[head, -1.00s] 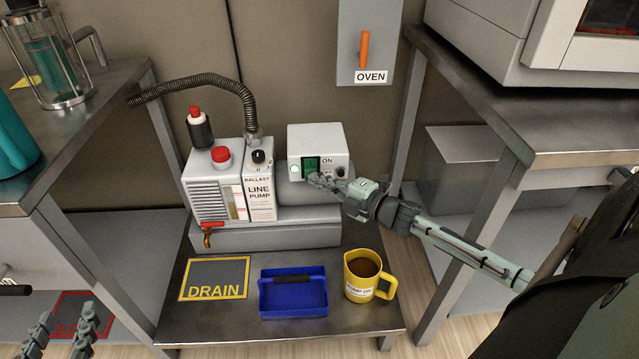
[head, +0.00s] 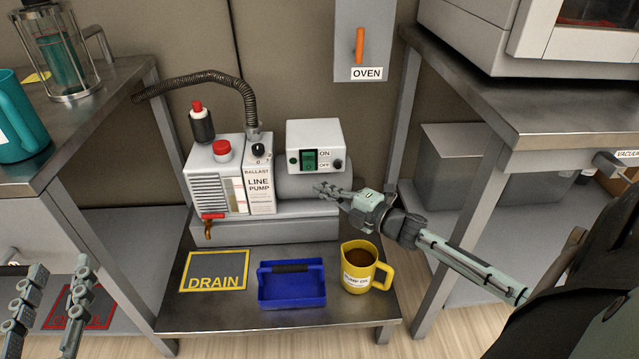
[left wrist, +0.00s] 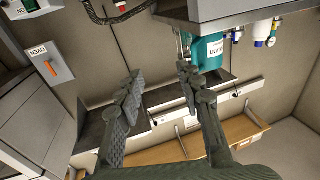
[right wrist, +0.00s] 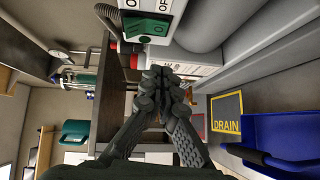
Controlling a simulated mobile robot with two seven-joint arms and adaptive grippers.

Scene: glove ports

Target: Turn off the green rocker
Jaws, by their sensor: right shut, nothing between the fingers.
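The rocker also shows at the top of the right wrist view (right wrist: 150,27). My right gripper (head: 318,189) is shut and empty, just below the box and apart from the rocker. Its closed fingers show in the right wrist view (right wrist: 163,76). My left gripper (head: 58,268) is open and empty at the lower left, far from the box; it also shows open in the left wrist view (left wrist: 159,76).
A line pump (head: 216,180) with a hose stands left of the box. A blue caddy (head: 291,293), a yellow mug (head: 360,268) of brown liquid and a DRAIN mat (head: 214,271) are in front. An OVEN switch (head: 361,45) is on the wall above. Benches flank both sides.

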